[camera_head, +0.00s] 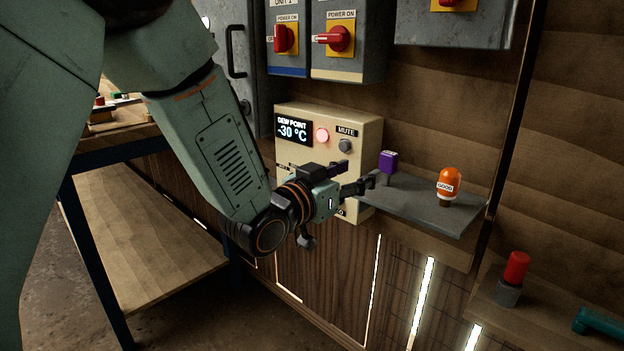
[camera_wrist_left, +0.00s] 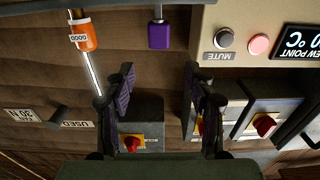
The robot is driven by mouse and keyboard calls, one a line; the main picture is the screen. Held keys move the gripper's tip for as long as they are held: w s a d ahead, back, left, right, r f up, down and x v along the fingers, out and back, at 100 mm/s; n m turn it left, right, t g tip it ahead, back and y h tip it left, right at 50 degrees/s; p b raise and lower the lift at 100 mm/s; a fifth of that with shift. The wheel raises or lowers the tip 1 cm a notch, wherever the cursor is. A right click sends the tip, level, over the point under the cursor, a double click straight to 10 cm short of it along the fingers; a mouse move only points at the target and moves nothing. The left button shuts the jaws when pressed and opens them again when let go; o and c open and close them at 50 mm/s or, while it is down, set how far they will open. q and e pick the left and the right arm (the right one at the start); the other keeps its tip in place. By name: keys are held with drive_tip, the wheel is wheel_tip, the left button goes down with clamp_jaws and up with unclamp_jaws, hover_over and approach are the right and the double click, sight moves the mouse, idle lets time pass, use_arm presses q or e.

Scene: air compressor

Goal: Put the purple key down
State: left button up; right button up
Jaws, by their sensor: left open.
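The purple key (camera_head: 388,161) stands upright on the small grey shelf (camera_head: 415,205), near its left end beside the beige dew point panel. In the left wrist view, which is upside down, the purple key (camera_wrist_left: 159,34) lies beyond the fingertips, in line with the gap between them. My left gripper (camera_head: 358,176) is open and empty, just left of the key and in front of the panel. Its two spread fingers also show in the left wrist view (camera_wrist_left: 159,82), clear of the key. My right gripper is out of view.
An orange bulb-shaped piece labelled GOOD (camera_head: 449,185) stands on the shelf right of the key. The beige panel (camera_head: 358,128) has a lit red light and a MUTE button. A red-topped piece (camera_head: 515,272) stands on a lower surface at right. Switch boxes (camera_head: 345,62) hang above.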

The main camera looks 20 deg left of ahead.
use_arm(q)
drive_tip(key=shift+d, duration=0.1)
drive_tip(key=s+a+f+n+g+y, duration=0.2)
drive_tip(key=s+f+g, duration=0.35)
drive_tip(key=f, duration=0.95)
drive_tip(key=s+a+f+n+g+y, duration=0.1)
drive_tip(key=s+f+g+y, duration=0.15)
drive_tip(key=s+f, duration=0.95)
drive_tip(key=s+a+f+g+y, duration=0.1)
drive_tip(key=s+f+g, duration=0.3)
drive_tip(key=s+f, duration=0.3)
drive_tip(key=s+a+f+n+g, duration=0.1)
drive_tip(key=s+f+g, duration=0.4)
drive_tip(key=s, duration=1.2)
wheel_tip(320, 180, down, 3)
drive_tip(key=shift+a+r+y, duration=0.2)
drive_tip(key=shift+a+y, duration=0.15)
drive_tip(key=shift+a, duration=0.15)
wheel_tip(320, 180, up, 6)
drive_tip(key=p, duration=0.6)
